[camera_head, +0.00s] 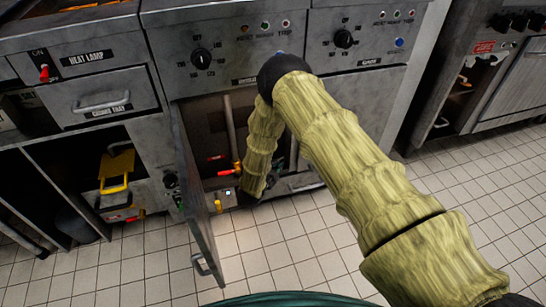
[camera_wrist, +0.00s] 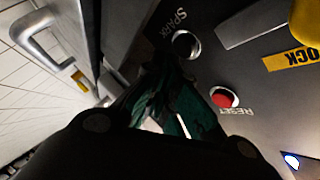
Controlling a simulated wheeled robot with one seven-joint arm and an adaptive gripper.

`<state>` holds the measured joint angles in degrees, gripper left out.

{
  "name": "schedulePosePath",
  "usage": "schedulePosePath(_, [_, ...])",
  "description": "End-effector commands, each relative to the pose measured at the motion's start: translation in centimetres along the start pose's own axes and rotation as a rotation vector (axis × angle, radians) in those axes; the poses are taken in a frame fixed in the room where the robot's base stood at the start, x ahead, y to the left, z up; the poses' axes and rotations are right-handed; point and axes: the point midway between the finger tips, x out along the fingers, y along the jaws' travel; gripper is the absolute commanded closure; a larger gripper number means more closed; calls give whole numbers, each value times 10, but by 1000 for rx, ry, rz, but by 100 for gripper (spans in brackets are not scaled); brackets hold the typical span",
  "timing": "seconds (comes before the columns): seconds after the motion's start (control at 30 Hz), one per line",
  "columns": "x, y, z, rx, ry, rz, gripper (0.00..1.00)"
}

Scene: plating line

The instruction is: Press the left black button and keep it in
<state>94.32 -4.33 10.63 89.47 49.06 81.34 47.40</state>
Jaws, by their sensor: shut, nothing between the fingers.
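A black button (camera_wrist: 186,44) in a silver ring, marked SPARK, shows at the top middle of the wrist view, on a dark panel. A red button (camera_wrist: 224,97) marked RESET is lower right of it. My gripper (camera_wrist: 163,78) is shut and empty, its dark teal fingers reaching towards the panel just beside the black button. I cannot tell whether the tips touch the panel. The black button looks uncovered; how far in it is cannot be told. In the head view my arm reaches down into the open cabinet and hides the gripper and buttons.
The open cabinet door (camera_head: 196,200) stands left of my arm; its handle (camera_wrist: 45,42) is in the wrist view. A yellow LOCK label (camera_wrist: 291,59) is on the panel. Red-handled valve (camera_head: 225,172) and pipe are inside the cabinet. Tiled floor (camera_head: 300,245) is clear.

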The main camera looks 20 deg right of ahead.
Motion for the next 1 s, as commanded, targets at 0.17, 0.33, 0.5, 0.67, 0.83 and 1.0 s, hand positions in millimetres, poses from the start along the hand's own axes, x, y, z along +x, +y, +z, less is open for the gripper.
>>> schedulePosePath(0.17, [0, 0, 0, 0, 0, 0, 100])
schedulePosePath(0.33, [-3, 2, -3, -1, 0, 1, 100])
schedulePosePath(0.5, [-12, 7, -9, -1, -1, 2, 100])
schedulePosePath(0.67, [-20, 14, -15, -2, 0, 2, 100])
schedulePosePath(0.83, [-29, 20, -22, -1, 0, 2, 100])
schedulePosePath(1.0, [-35, 25, -26, -1, 0, 1, 100])
